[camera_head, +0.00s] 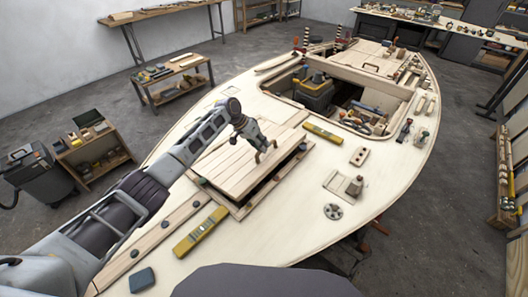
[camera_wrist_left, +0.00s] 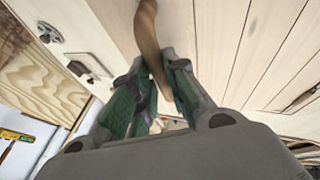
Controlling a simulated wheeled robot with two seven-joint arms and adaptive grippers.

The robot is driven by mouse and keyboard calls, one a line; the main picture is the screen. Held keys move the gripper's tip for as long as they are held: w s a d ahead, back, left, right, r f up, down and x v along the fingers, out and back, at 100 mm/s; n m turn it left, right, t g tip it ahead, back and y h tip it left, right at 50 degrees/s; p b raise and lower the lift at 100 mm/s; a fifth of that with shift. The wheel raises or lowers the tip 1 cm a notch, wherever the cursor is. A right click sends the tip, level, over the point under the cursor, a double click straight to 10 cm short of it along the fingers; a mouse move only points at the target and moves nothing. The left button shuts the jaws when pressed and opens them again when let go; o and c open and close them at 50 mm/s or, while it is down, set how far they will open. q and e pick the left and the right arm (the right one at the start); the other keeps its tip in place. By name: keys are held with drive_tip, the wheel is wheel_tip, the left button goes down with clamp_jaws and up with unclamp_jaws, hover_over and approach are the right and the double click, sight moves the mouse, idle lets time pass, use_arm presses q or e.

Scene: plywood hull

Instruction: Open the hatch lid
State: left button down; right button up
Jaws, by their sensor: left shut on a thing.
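The hatch lid (camera_head: 233,170) is a square panel of pale planks on the plywood deck. Its near right edge stands a little above the frame, with a dark gap below it. My left gripper (camera_head: 260,155) is over the lid's right part. In the left wrist view my left gripper (camera_wrist_left: 155,90) is shut on a curved brown wooden handle (camera_wrist_left: 150,35), with the lid's planks (camera_wrist_left: 255,45) behind it. How the handle joins the lid is hidden. My right gripper is not in view.
A yellow level (camera_head: 200,232) and a blue block (camera_head: 142,280) lie near the lid's front. Another yellow level (camera_head: 323,134) lies beyond its right side. An open cockpit (camera_head: 345,95) holds tools farther back. Small fittings (camera_head: 333,211) sit on the right deck.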

use_arm(q)
drive_tip(key=w+a+r+b, duration=0.1)
drive_tip(key=w+a+r, duration=0.1)
drive_tip(key=r, duration=0.2)
drive_tip(key=w+a+r+g+h+b, duration=0.1)
drive_tip(key=a+r, duration=0.2)
drive_tip(key=r, duration=0.1)
drive_tip(key=shift+w+a, duration=0.15)
drive_tip(key=shift+w, duration=0.2)
idle(0.4)
